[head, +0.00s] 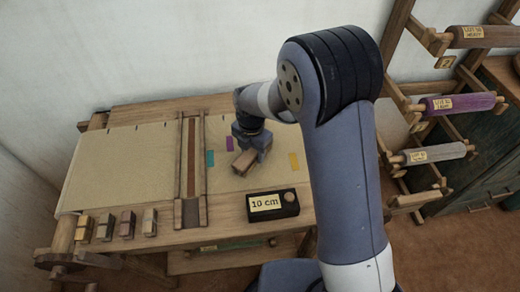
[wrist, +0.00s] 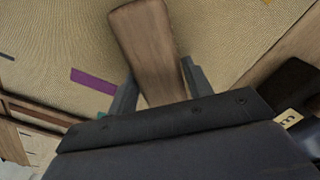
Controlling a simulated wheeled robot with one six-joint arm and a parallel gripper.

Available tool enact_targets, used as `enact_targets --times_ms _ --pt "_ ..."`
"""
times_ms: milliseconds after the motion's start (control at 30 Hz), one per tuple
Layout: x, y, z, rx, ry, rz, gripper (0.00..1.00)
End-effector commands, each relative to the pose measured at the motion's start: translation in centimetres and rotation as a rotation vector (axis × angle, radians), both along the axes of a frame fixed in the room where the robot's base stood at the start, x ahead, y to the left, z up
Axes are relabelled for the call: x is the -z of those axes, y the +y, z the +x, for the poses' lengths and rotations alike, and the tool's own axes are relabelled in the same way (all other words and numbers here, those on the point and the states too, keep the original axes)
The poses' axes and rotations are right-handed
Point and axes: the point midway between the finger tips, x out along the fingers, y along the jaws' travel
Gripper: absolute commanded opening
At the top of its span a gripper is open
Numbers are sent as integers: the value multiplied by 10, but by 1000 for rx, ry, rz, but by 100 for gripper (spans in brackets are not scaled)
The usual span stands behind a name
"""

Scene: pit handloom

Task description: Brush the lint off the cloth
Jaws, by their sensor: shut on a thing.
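The beige cloth (head: 225,182) lies on the loom to the right of the wooden beater frame, and a pale sheet of threads or cloth (head: 120,160) lies to its left. My gripper (head: 246,153) is low over the right cloth, shut on a wooden piece that looks like a brush handle (head: 243,163). In the wrist view, the brush handle (wrist: 146,45) stands between the two fingers of my gripper (wrist: 157,85). Its bristles are hidden, and I cannot tell whether it touches the cloth. Purple (head: 229,143), teal (head: 210,158) and yellow (head: 293,161) patches lie on the cloth. No lint is distinguishable.
A black box (head: 273,205) reading "10 cm" stands at the front edge of the cloth. Several small blocks (head: 127,224) line the loom's front left. The beater frame (head: 190,160) rises left of my gripper. A rack with labelled rolls (head: 462,104) stands at right.

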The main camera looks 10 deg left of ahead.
Motion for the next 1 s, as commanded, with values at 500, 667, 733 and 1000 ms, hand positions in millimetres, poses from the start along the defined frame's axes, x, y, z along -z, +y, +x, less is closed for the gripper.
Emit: enact_targets --times_ms 500,667,733,1000 --pt "-10 4 -1 1 -1 0 30" --pt "-27 4 0 0 -3 1 30" --pt "-34 4 0 0 -3 2 30" --pt "-60 4 -1 0 -1 0 30"
